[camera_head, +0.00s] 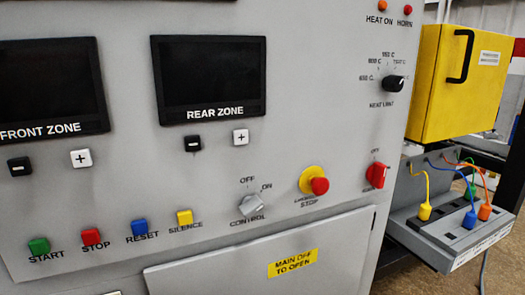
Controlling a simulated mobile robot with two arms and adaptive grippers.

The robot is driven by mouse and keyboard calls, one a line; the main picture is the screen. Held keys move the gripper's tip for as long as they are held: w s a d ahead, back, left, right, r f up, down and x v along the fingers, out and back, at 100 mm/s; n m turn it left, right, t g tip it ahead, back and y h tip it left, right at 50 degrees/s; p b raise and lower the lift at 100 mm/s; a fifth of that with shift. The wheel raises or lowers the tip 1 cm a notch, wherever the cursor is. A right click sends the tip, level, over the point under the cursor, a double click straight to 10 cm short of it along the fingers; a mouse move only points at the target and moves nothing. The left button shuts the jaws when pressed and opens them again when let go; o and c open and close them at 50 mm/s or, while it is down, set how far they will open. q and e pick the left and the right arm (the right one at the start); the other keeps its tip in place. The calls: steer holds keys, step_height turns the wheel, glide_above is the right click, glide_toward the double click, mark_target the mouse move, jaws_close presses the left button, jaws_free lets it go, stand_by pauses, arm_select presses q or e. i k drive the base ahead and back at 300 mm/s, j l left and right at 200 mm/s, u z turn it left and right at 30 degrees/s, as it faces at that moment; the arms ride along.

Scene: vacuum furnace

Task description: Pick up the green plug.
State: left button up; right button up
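The green plug (470,190) is at the right of the head view, at the back of a grey socket panel (430,248) beside the furnace cabinet. The yellow plug (425,211) stands further left on the same panel. Neither of my grippers shows in this view.
The grey furnace control panel (300,110) fills the left and middle, with buttons, knobs and two dark displays. A yellow box (440,95) with a black handle hangs above the socket panel. Coloured cables rise from the plugs towards the panel's back.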

mark_target(467, 195)
steer(key=z, duration=1.35)
